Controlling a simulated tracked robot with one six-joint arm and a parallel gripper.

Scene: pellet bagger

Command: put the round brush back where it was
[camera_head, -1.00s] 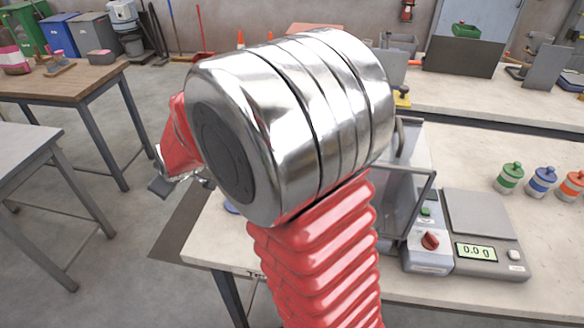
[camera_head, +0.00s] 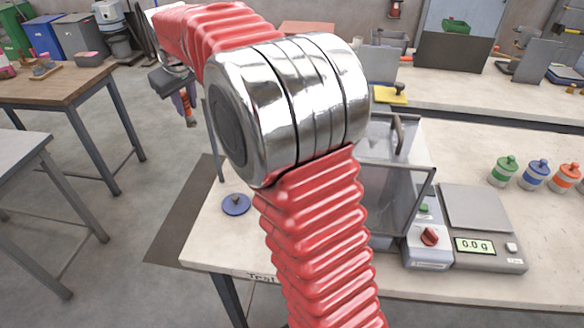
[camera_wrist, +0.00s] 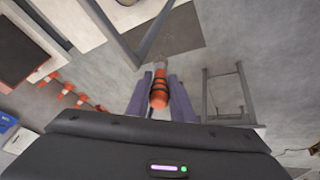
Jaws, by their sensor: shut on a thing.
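The round brush (camera_wrist: 159,88), with an orange handle banded in black, is held between the two purple fingers of my gripper (camera_wrist: 161,96) in the wrist view. Its far end looks narrow and greyish; its bristles cannot be made out. In the head view my gripper (camera_head: 184,98) hangs beyond the bench's left end, above the floor. A small orange and dark part of the brush (camera_head: 190,118) shows below the fingers. The brush is clear of the bench (camera_head: 215,240).
A blue disc with a knob (camera_head: 236,204) lies on the bench's left end. A clear-walled box (camera_head: 395,195), a scale (camera_head: 482,225) and several coloured bottles (camera_head: 535,175) stand to the right. A wooden table (camera_head: 60,90) is at left. My red arm hides part of the bench.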

